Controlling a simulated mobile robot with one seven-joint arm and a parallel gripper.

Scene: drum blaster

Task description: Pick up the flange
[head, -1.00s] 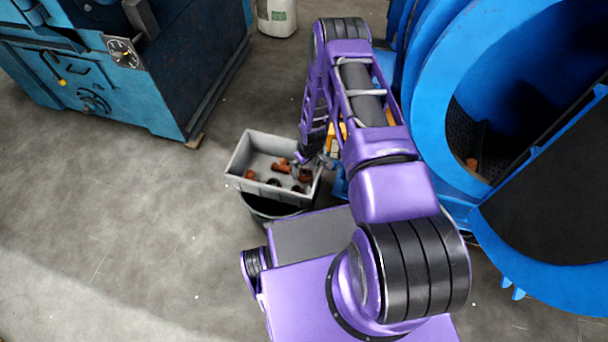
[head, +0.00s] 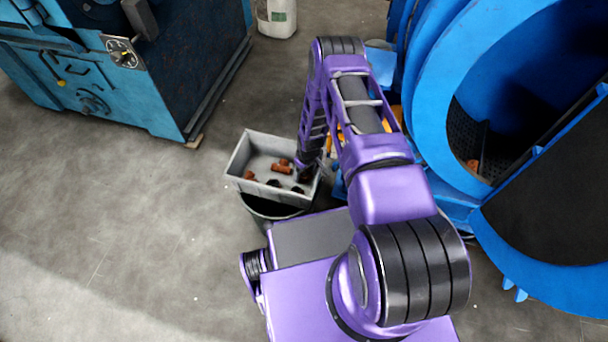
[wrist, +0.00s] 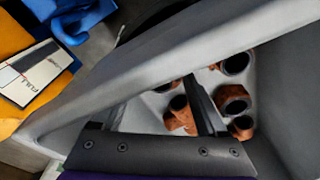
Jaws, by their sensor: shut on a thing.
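Several reddish-brown pipe pieces with dark openings lie in a grey bin (head: 240,165), seen in the head view. I cannot tell which of them is the flange. In the wrist view, my gripper (wrist: 158,105) has its two dark fingers down inside the bin, close to its wall (wrist: 130,85). One brown piece (wrist: 180,120) shows between the fingers, against the right one, and the jaws are shut on it as far as I can see. The exact contact is partly hidden. More brown pieces (wrist: 232,100) lie right of the fingers.
The bin rests on a dark round drum (head: 268,208). A large blue machine (head: 450,100) stands close on the right, with yellow and blue items (wrist: 15,60) beside the bin. Another blue machine (head: 130,70) stands at the upper left. The floor left of the bin is clear.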

